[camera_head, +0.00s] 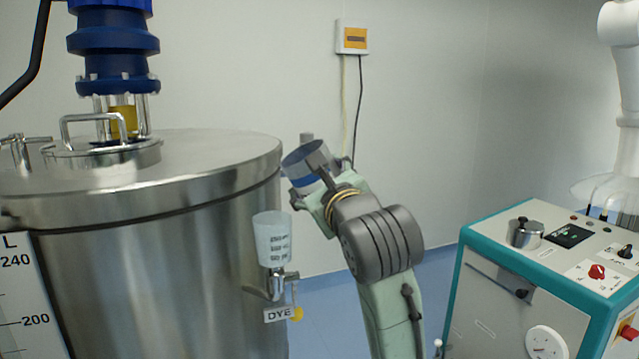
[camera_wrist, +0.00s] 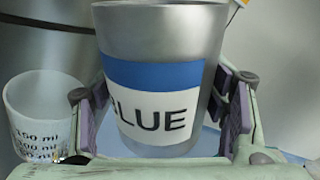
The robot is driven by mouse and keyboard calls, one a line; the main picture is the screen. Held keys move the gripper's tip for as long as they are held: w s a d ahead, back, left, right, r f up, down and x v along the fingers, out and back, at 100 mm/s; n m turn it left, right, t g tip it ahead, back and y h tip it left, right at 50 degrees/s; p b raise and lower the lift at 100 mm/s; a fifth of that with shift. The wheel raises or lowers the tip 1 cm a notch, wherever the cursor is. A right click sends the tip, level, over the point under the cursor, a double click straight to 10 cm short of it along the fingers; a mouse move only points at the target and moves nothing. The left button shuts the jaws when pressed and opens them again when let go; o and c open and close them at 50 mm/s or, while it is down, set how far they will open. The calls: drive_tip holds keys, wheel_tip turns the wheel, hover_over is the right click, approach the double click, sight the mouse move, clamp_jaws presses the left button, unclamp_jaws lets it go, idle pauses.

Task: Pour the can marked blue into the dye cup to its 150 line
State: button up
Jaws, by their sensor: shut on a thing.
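The can marked blue (camera_wrist: 155,127) is a metal can with a blue band and a white label reading "LUE", its first letter partly cut off. My gripper (camera_wrist: 165,105) is shut on it, one finger on each side. In the head view the can (camera_head: 305,163) leans to the left, its mouth above and to the right of the dye cup (camera_head: 273,238), apart from it. The cup is translucent white with dark level marks. It also shows left of my gripper in the wrist view (camera_wrist: 38,118). I see no stream between can and cup, and cannot tell the cup's level.
A large steel tank (camera_head: 170,270) stands directly left of the cup, with a tap (camera_head: 272,284) and a "DYE" tag (camera_head: 278,314) below the cup. A teal-edged control cabinet (camera_head: 540,260) stands at the right. A small box (camera_head: 352,37) hangs on the back wall.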

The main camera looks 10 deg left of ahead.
drive_tip(key=shift+s+a+f+n+b, duration=0.1)
drive_tip(key=shift+a+f+n+b, duration=0.1)
drive_tip(key=shift+f+n+b, duration=0.4)
idle(0.5)
drive_tip(key=shift+d+f+n+b, duration=0.15)
drive_tip(key=shift+f+n+b, duration=0.2)
drive_tip(key=shift+n+b, duration=0.55)
drive_tip(key=shift+d+f+n+b, duration=0.1)
drive_tip(key=shift+f+n+b, duration=0.25)
drive_tip(key=shift+n+b, duration=0.5)
idle(1.0)
drive_tip(key=shift+a+r+n, duration=0.1)
drive_tip(key=shift+r+n, duration=0.8)
drive_tip(key=shift+n, duration=0.35)
drive_tip(key=shift+f, duration=0.1)
